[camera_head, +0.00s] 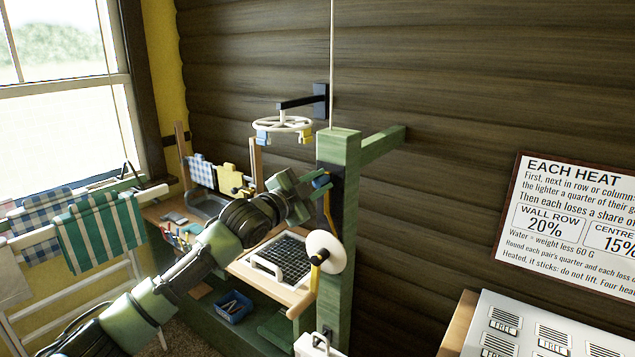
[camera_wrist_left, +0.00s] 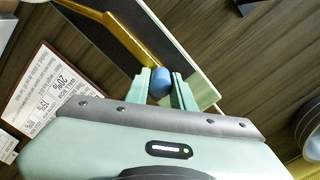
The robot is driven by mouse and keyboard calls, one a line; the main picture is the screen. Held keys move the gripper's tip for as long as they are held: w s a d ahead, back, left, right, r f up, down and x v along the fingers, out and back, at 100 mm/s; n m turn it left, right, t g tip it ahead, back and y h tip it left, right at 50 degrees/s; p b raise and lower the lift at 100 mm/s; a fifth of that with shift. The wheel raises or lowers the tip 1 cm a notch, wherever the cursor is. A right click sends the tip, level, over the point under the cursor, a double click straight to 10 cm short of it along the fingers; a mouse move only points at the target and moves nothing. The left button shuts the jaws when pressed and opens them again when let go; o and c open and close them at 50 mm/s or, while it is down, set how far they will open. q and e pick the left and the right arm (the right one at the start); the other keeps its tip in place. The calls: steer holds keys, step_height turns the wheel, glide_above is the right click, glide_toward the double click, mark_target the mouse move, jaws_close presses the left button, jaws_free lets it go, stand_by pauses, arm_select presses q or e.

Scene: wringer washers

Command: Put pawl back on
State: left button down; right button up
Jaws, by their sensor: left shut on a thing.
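My left gripper (camera_head: 311,188) is shut on a blue knob (camera_wrist_left: 160,82), which sits between its two fingers in the left wrist view. A yellow bar (camera_wrist_left: 110,30) runs up to this knob and looks like the pawl. In the head view the blue knob (camera_head: 321,182) and the yellow bar (camera_head: 328,212) are beside the upper green post (camera_head: 338,150), against a dark plate. A white wheel (camera_head: 326,250) with a yellow and black hub is below them. Whether the bar's lower end touches the wheel is hard to tell. My right gripper is not in view.
A wooden-framed tray with a dark grid (camera_head: 282,258) and white handle is under my left arm. A drying rack with cloths (camera_head: 100,228) stands left. A sign (camera_head: 580,225) and a white panel (camera_head: 545,330) are at right.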

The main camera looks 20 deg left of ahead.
arm_select(q)
steer(key=shift+d+f, duration=0.1)
steer(key=c, duration=1.2)
jaws_free()
steer(key=shift+s+a+b, duration=0.2)
steer(key=shift+s+b, duration=0.15)
steer(key=shift+s, duration=0.15)
steer(key=b+v, duration=0.2)
steer(key=v, duration=0.5)
steer(key=shift+d+b, duration=0.1)
steer(key=shift+b, duration=0.2)
steer(key=shift+w, duration=0.1)
